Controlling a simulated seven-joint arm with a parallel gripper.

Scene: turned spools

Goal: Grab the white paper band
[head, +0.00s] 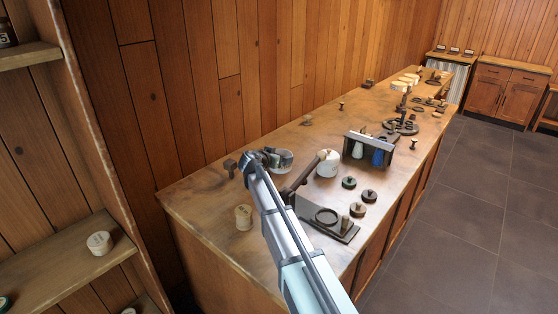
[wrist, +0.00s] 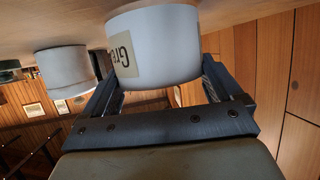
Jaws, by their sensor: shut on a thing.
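My gripper (head: 268,157) is over the left part of the long wooden bench. In the wrist view my gripper (wrist: 160,88) has one dark finger on each side of a white round band (wrist: 170,55) and is shut on it. The band bears a cream label with dark letters starting "Gre"; the rest of the label curves out of sight. In the head view the white band (head: 284,161) shows beside the fingers, partly hidden by them. I cannot tell whether it touches the bench.
A white lidded round piece (head: 328,163) stands to the right of my gripper. A dark-based stand (head: 328,222), a rack with blue and white pieces (head: 368,148) and small dark spools (head: 369,196) lie to the right.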

